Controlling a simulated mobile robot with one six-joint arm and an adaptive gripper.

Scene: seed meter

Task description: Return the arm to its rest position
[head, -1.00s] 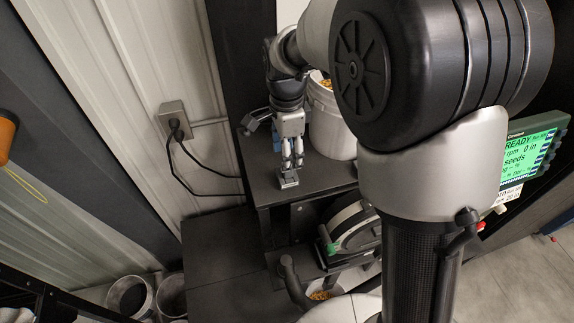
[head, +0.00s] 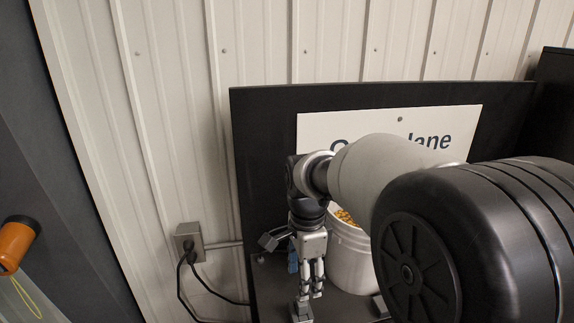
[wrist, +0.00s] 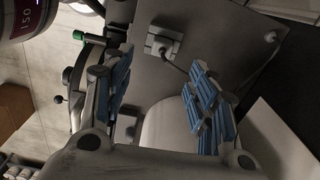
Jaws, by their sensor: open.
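My gripper (head: 310,282) hangs at the end of my arm, pointing down beside the white bucket, in the lower middle of the head view. In the wrist view my gripper (wrist: 160,88) has its two blue-padded fingers spread wide, with nothing held between them. A small grey block (head: 302,311) shows just below the fingertips in the head view. In the wrist view a grey block with a knob and a cable (wrist: 163,46) lies on the dark surface beyond the fingers. My upper arm covers the lower right of the head view.
A white bucket of yellow seeds (head: 351,262) stands close to the right of my gripper. A black back panel with a white sign (head: 318,135) rises behind. A wall outlet (head: 189,241) with cables is at left. An orange object (head: 15,245) hangs at far left.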

